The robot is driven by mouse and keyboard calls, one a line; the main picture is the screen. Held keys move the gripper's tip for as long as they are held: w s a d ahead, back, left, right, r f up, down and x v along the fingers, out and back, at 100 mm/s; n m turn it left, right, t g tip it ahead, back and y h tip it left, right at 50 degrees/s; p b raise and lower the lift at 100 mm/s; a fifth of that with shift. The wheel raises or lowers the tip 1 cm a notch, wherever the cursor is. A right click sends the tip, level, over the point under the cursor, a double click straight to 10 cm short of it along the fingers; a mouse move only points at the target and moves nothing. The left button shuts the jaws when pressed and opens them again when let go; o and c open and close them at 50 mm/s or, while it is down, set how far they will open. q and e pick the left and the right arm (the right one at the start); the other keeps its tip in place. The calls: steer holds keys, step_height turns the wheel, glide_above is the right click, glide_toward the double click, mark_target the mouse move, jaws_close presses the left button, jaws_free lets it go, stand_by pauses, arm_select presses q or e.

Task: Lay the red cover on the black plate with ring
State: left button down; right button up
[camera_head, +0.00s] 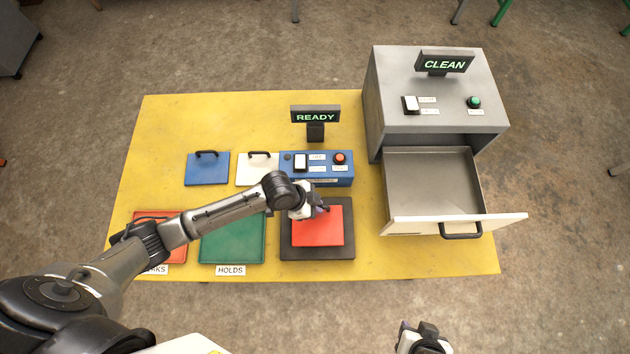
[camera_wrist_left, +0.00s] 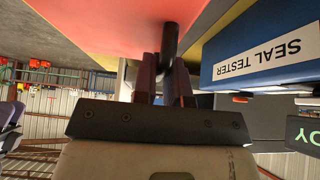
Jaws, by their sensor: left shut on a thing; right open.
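The red cover (camera_head: 325,232) is a flat square panel lying over the black plate (camera_head: 290,252), whose dark border shows around it. No ring shows; the cover hides the plate's middle. My left gripper (camera_head: 322,209) is at the cover's upper left part. In the left wrist view the fingers (camera_wrist_left: 167,75) are shut on the black handle (camera_wrist_left: 169,42) of the red cover (camera_wrist_left: 110,22). I cannot tell whether the cover touches the plate or is slightly above it. My right gripper (camera_head: 424,330) is open and empty at the bottom edge, off the table.
The blue seal tester (camera_head: 330,180) with a READY sign (camera_head: 316,117) stands just behind the plate. A blue cover (camera_head: 207,172) and a white cover (camera_head: 252,174) lie left of it. Green (camera_head: 235,245) and red (camera_head: 172,252) trays lie left; a grey cabinet's open drawer (camera_head: 430,185) is right.

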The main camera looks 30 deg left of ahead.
arm_select(q)
steer(key=shift+f, duration=0.65)
steer(key=c, duration=1.2)
jaws_free()
steer(key=shift+o, duration=0.2)
steer(key=v, duration=1.2)
steer(key=shift+p, duration=0.45)
steer(key=s+d+n+t+y, duration=0.1)
steer(key=s+d+n+y, duration=0.2)
steer(key=s, duration=0.4)
steer(key=s+a+n+y, duration=0.2)
steer(key=s+a+n, duration=0.4)
steer(key=s+n, duration=0.1)
steer(key=shift+s+a+r+y, duration=0.15)
steer(key=shift+s+r+y, duration=0.15)
steer(key=shift+s, duration=0.5)
